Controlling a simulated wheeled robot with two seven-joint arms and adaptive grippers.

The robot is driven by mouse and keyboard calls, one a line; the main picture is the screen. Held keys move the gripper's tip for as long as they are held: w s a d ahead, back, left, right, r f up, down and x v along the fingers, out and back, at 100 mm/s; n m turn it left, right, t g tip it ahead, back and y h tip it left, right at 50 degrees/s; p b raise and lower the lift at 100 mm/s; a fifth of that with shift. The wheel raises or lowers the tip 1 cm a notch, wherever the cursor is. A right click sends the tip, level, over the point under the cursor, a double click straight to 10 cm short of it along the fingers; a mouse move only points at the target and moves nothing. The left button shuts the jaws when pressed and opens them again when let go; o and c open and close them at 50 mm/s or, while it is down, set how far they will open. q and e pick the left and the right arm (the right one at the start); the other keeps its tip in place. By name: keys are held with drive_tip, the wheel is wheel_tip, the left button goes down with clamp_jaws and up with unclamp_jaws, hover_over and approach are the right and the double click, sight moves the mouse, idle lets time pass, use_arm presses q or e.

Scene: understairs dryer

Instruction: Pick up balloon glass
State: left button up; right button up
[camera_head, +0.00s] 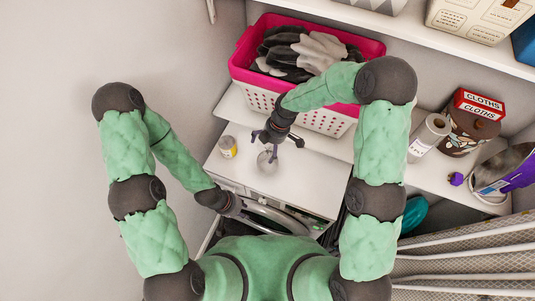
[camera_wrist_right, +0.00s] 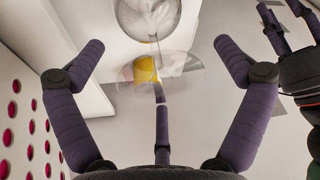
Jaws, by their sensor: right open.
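The clear balloon glass (camera_head: 266,160) stands on the white top of the dryer, just below my right gripper (camera_head: 277,141) in the head view. In the right wrist view the glass (camera_wrist_right: 150,14) shows its bowl at the top, with a thin stem running down to a clear round disc. My right gripper (camera_wrist_right: 158,45) is open and empty, its fingers spread wide on either side of the stem; contact cannot be told. My left gripper (camera_head: 228,203) is low by the dryer's front edge. It also shows in the wrist view (camera_wrist_right: 284,14), its fingers apart.
A pink and white laundry basket (camera_head: 243,82) with clothes is behind my right gripper.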

drive_tip(key=shift+s+f, duration=0.1)
drive_tip(key=shift+f, duration=0.15)
drive_tip(key=shift+c, duration=0.3)
drive_tip(key=c, duration=1.7)
drive_tip(key=shift+r, duration=0.15)
drive_tip(key=shift+c, duration=0.2)
